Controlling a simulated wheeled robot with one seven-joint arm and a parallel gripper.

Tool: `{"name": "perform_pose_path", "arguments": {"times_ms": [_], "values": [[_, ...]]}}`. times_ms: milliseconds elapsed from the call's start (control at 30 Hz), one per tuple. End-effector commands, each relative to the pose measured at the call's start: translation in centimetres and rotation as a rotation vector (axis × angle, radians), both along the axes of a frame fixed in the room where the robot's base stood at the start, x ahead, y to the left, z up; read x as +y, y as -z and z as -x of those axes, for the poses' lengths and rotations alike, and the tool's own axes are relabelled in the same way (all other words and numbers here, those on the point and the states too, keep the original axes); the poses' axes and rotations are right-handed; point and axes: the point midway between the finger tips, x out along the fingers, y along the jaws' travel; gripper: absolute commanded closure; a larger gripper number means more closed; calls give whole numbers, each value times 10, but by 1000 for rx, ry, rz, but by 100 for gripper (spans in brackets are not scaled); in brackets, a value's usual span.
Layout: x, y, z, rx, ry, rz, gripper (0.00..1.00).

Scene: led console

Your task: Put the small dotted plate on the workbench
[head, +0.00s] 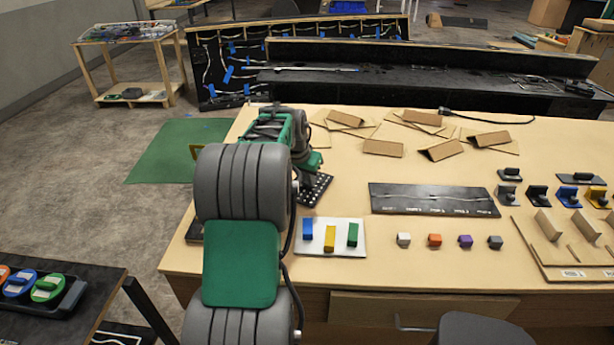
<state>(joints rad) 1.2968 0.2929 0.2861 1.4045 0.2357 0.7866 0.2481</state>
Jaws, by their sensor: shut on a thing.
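The small dotted plate (318,190) is black with white dots. It is at the left part of the light wooden workbench (345,280), partly hidden behind my arm. My gripper (315,170) is at the plate's far edge and shut on it. My arm hides part of the grip. I cannot tell whether the plate touches the bench top or is just above it.
A white tray (313,248) with blue, yellow and green blocks lies in front of the plate. A long black panel (430,199) lies to the right. Cardboard pieces (384,148) lie behind. Small coloured cubes (434,240) stand toward the front edge.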

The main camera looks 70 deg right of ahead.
Motion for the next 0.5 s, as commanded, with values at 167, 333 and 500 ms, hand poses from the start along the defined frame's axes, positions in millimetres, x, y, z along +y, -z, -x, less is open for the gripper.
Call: {"name": "perform_pose_path", "arguments": {"times_ms": [167, 333, 500], "values": [[0, 1, 0, 0, 0, 1, 100], [0, 3, 0, 0, 0, 0, 80], [0, 2, 0, 0, 0, 0, 66]]}}
